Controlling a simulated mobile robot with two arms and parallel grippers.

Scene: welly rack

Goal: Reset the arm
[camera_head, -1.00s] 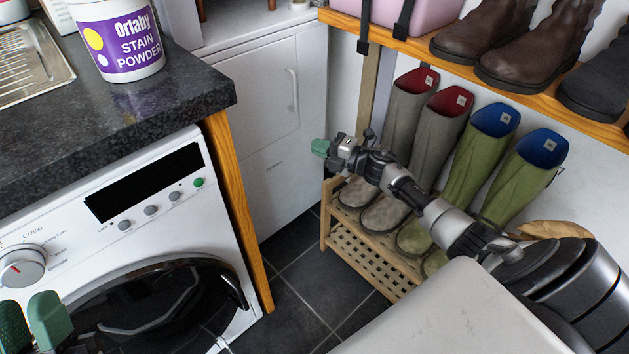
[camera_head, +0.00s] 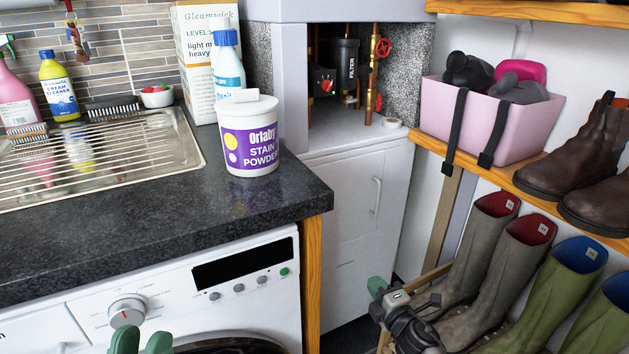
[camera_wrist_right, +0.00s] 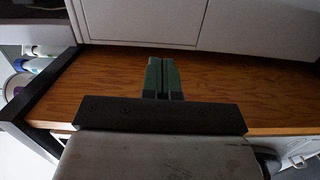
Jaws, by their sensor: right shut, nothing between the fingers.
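My right gripper (camera_head: 377,287) is at the lower right of the head view, in front of the white cupboard and left of the wellies. Its green fingers (camera_wrist_right: 163,77) are together and empty in the right wrist view, over a wooden surface. My left gripper (camera_head: 142,342) shows only its green fingertips at the bottom edge of the head view, before the washing machine. The rest of the left arm is out of view.
Grey wellies (camera_head: 470,255) with red linings and green wellies (camera_head: 545,300) with blue linings stand at right. A pink crate (camera_head: 440,115) and brown boots (camera_head: 570,165) sit on the shelf above. A stain powder tub (camera_head: 250,150) stands on the dark counter (camera_head: 130,235).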

